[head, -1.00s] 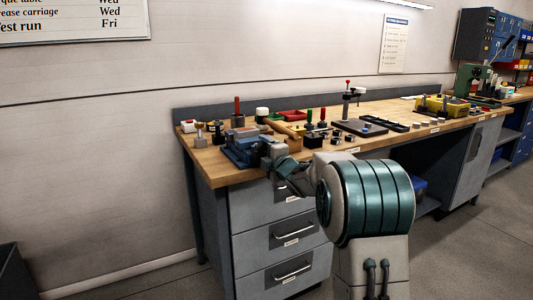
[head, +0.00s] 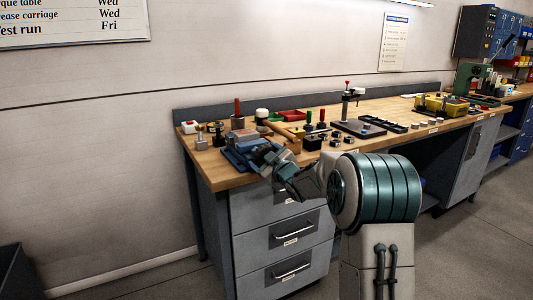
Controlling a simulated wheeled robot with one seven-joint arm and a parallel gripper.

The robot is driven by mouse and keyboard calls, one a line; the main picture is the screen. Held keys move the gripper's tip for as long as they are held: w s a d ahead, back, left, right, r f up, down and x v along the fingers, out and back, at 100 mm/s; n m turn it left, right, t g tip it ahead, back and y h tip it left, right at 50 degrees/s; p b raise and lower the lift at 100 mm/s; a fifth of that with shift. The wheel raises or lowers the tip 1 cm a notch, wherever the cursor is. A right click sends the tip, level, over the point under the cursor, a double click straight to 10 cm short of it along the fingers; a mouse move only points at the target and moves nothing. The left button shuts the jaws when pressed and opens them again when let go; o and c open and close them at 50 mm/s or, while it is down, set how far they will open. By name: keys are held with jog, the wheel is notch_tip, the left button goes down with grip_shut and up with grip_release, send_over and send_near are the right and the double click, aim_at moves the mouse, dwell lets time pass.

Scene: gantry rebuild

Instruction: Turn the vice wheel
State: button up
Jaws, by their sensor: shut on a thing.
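The blue vice (head: 238,153) sits on the near left end of the wooden bench. My gripper (head: 264,157) is at the vice's right front side, above the bench's front edge. It is shut on the vice wheel, which is largely hidden behind the gripper and wrist. The fingertips are too small and covered to make out in detail. My wrist is tilted and runs down to the right from the vice.
The wooden bench top (head: 215,178) has a bare patch at its near left corner. Small fixtures, a red-handled tool (head: 237,113) and trays stand behind and right of the vice. Grey drawers (head: 290,237) lie below my arm.

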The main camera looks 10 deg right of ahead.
jog(key=m, duration=0.1)
jog(key=m+p, duration=0.1)
jog(key=m, duration=0.1)
jog(key=m+p, duration=0.1)
jog(key=shift+d+r+m, duration=0.15)
jog(key=shift+d+m, duration=0.1)
jog(key=shift+m, duration=0.15)
jog(key=m+p, duration=0.3)
jog(key=m, duration=0.2)
jog(key=shift+w, duration=0.1)
jog(key=m+p, duration=0.2)
jog(key=m, duration=0.3)
jog(key=shift+d, duration=0.15)
jog(key=m, duration=0.2)
jog(key=m+p, duration=0.2)
jog(key=m, duration=0.1)
jog(key=shift+f+m, duration=0.25)
jog(key=shift+m, duration=0.05)
jog(key=shift+p, duration=0.3)
jog(key=o, duration=1)
